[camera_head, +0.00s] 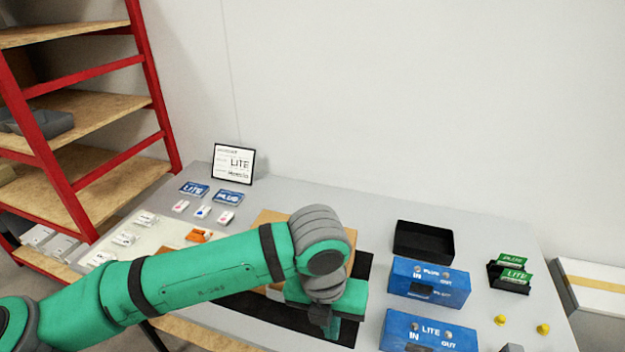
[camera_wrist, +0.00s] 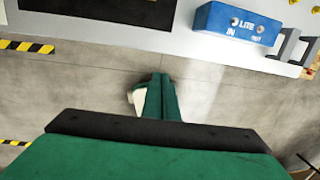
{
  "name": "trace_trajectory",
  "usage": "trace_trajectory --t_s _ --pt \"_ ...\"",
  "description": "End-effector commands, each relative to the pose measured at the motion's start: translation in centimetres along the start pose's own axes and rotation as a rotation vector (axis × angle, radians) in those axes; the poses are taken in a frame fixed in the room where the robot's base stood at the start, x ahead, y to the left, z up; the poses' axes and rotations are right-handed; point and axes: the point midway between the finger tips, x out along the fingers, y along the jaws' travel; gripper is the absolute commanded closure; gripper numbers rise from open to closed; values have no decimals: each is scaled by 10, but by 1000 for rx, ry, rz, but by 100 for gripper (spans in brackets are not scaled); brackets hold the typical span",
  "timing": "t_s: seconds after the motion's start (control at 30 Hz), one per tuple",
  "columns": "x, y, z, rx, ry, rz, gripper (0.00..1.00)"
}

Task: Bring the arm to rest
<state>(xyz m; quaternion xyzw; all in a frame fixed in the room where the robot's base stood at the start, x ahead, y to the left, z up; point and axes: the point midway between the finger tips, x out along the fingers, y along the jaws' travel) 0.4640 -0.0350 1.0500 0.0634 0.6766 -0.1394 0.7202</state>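My green arm reaches across the lower part of the head view to the table's front side. My gripper shows in the wrist view (camera_wrist: 160,82), its two green fingers close together with no visible gap, over the grey floor just off the table's front edge. A small pale thing (camera_wrist: 138,97) shows beside the left finger; I cannot tell what it is or whether it touches. In the head view the fingertips are mostly hidden behind my wrist.
A cardboard box (camera_head: 270,217) is partly behind my arm. A red-framed shelf (camera_head: 150,75) stands left.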

Motion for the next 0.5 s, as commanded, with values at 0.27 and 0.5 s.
trace_trajectory --t_s 0.27,0.5 --pt "2 -47 25 -46 -99 -158 100" --pt "-11 -115 59 -146 -221 -419 100"
